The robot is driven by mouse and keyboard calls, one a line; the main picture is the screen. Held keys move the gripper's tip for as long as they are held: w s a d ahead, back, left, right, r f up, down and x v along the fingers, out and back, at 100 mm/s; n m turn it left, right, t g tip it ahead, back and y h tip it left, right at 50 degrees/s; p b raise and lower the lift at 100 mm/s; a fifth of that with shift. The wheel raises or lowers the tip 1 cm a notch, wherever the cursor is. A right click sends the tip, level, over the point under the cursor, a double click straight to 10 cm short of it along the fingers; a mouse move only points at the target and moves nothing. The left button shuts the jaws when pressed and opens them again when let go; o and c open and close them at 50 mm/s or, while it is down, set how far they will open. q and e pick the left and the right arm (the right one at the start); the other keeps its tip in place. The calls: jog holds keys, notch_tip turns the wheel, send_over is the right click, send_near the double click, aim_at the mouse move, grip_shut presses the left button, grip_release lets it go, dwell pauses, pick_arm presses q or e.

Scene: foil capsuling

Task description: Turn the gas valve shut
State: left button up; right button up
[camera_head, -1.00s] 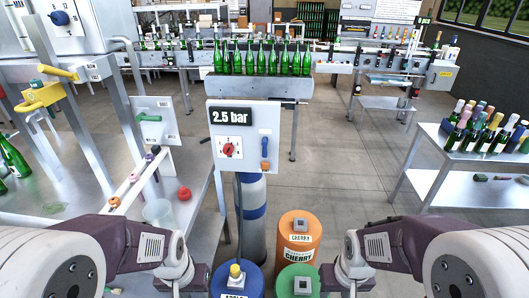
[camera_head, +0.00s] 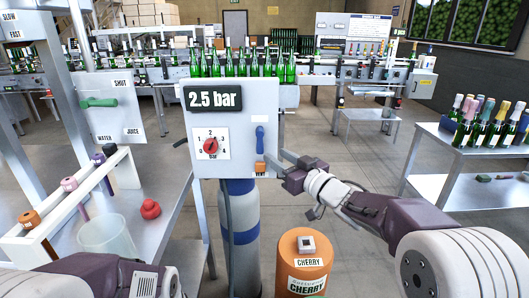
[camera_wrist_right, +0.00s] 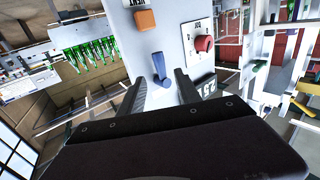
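The gas valve is a blue lever (camera_head: 260,139) on the right side of a pale panel (camera_head: 235,110). It stands vertical, above an orange block (camera_head: 260,168). The panel's display (camera_head: 213,98) reads 2.5 bar, and a red knob (camera_head: 211,146) sits on a dial at its left. My right gripper (camera_head: 283,163) is just right of and below the lever, by the panel's edge. In the right wrist view its two fingers (camera_wrist_right: 162,92) are apart, with the blue lever (camera_wrist_right: 159,68) beyond and between them, seen upside down. They look empty. My left gripper is out of view; only its arm shows at lower left.
A gas cylinder (camera_head: 239,225) stands below the panel, with an orange cherry drum (camera_head: 302,262) to its right. At left, a bench holds a clear beaker (camera_head: 107,237) and a red knob-like object (camera_head: 149,208). Bottles stand on a table (camera_head: 455,150) at right.

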aim_at(262, 146)
jog(key=x, duration=0.7)
grip_shut()
